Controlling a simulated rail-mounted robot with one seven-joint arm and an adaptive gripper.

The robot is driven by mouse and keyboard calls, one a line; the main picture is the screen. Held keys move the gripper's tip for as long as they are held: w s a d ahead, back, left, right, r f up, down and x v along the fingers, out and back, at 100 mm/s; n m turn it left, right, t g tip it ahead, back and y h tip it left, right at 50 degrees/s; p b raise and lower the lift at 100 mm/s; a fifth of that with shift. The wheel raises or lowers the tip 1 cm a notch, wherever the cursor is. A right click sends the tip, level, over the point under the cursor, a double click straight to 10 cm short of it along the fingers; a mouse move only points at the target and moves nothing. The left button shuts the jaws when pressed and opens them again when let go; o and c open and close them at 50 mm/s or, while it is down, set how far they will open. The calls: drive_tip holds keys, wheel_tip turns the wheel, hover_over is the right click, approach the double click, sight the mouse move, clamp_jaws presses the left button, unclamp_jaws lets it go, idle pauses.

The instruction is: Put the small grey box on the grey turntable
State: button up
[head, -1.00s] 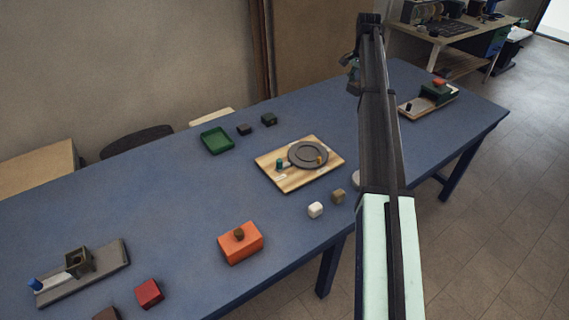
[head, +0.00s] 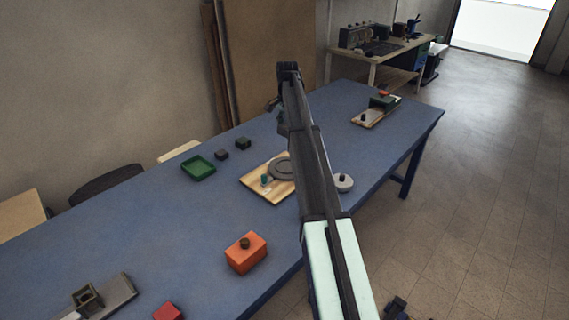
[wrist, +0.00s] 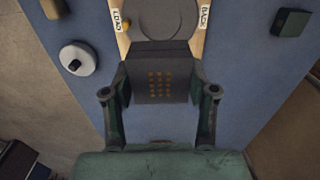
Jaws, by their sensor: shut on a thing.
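My gripper (wrist: 160,97) is shut on a small dark grey box (wrist: 162,76) with rows of orange dots on its face, seen in the wrist view. The box is held between the two fingers. The grey turntable (wrist: 160,18) is a round disc on a wooden board, just above the held box in the wrist view and partly cut by the frame edge. In the head view the turntable (head: 280,167) is partly hidden by my arm. My gripper (head: 281,120) shows there only in part behind the arm, and the held box cannot be made out.
An orange box (head: 246,252) is nearer.

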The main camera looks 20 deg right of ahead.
sight(287, 136)
wheel_tip(287, 136, down, 16)
drive_tip(key=p, duration=0.2)
drive_tip(key=shift+f+p, duration=0.1)
drive_tip(key=shift+p, duration=0.25)
drive_tip(key=shift+f, duration=0.1)
drive_tip(key=o, duration=1.3)
drive_tip(key=shift+c, duration=0.2)
wheel_tip(287, 136, up, 12)
drive_tip(key=b, duration=0.2)
drive_tip(key=shift+b, duration=0.4)
